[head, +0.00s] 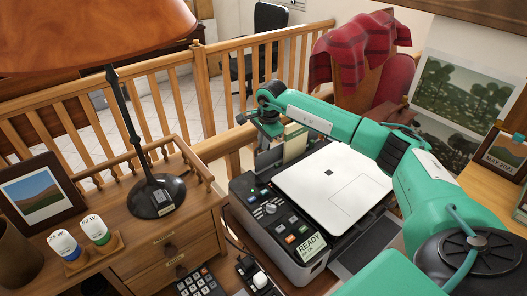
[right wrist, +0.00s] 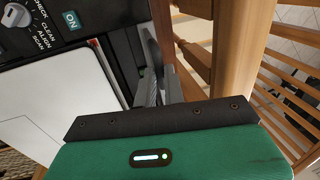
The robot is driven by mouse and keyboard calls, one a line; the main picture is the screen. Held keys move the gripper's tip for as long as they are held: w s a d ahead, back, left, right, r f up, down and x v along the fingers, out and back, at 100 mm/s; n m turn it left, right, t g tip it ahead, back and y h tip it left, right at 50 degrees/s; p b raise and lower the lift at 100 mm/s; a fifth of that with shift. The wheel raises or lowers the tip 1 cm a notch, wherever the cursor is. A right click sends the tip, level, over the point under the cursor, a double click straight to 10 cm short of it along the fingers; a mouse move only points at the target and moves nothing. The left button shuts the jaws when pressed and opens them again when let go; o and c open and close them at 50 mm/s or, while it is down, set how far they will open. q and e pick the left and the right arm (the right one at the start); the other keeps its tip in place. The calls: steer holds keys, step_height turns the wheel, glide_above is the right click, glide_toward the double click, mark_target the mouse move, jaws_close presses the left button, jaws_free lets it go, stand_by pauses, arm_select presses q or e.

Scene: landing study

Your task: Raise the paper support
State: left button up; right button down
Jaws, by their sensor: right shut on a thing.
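The printer (head: 300,250) stands on the desk, with a white lid (head: 335,187), a control panel with knobs and buttons, and a screen reading READY. The paper support (head: 267,161) seems to be the dark grey panel at its back edge. My right gripper (head: 263,130) is above that edge, pointing down, and is shut on the support's upper part. In the right wrist view, the fingers (right wrist: 160,88) are close together beside the printer's back; the grip itself is partly hidden. My left gripper is in neither view.
A wooden railing (head: 170,90) runs close behind the printer. A lamp (head: 158,195) and drawer cabinet (head: 165,245) stand to the left. A red chair (head: 365,85) is beyond the railing.

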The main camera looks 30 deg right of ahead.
steer(key=shift+r, duration=0.5)
steer(key=c, duration=1.5)
jaws_free()
step_height(320, 180, up, 14)
steer(key=s+b, duration=0.2)
steer(key=b, duration=0.1)
steer(key=shift+s+f, duration=0.25)
steer(key=shift+s, duration=0.1)
steer(key=shift+d, duration=0.1)
